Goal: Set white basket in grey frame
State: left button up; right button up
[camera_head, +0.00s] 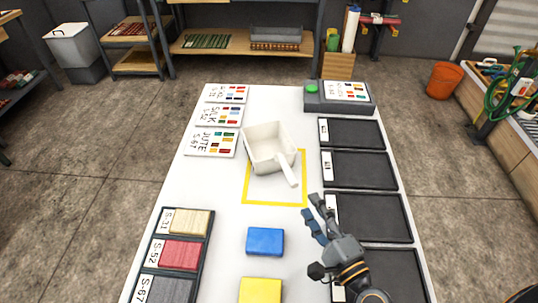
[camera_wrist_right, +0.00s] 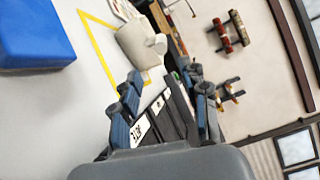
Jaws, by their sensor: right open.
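The white basket (camera_head: 266,146) stands upright on the white table, its handle (camera_head: 286,170) pointing toward the lower right. It overlaps the upper part of a yellow square outline (camera_head: 245,185). This outline is yellow; I see no plain grey outline on the table, only dark grey trays. My right gripper (camera_head: 314,214) is open and empty, below and right of the basket handle and apart from it. In the right wrist view the basket (camera_wrist_right: 135,42) shows beyond the open fingers (camera_wrist_right: 165,92). My left gripper is not in view.
Dark shallow trays (camera_head: 367,205) line the table's right side. A blue block (camera_head: 265,241) and a yellow block (camera_head: 260,290) lie in front. A sample rack (camera_head: 178,252) is at the left front, label cards (camera_head: 212,143) behind it. A grey box with a green button (camera_head: 311,89) stands at the back right.

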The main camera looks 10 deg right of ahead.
jog(key=p, duration=0.2)
send_near(282, 163)
jog(key=w, duration=0.1)
jog(key=w+f, duration=0.1)
jog(key=shift+w, duration=0.35)
jog(key=p+x, duration=0.1)
jog(key=x, duration=0.3)
jog(key=shift+w+a+r, duration=0.2)
jog(key=shift+a, duration=0.05)
jog(key=shift+w, duration=0.25)
jog(key=shift+c, duration=0.5)
grip_shut()
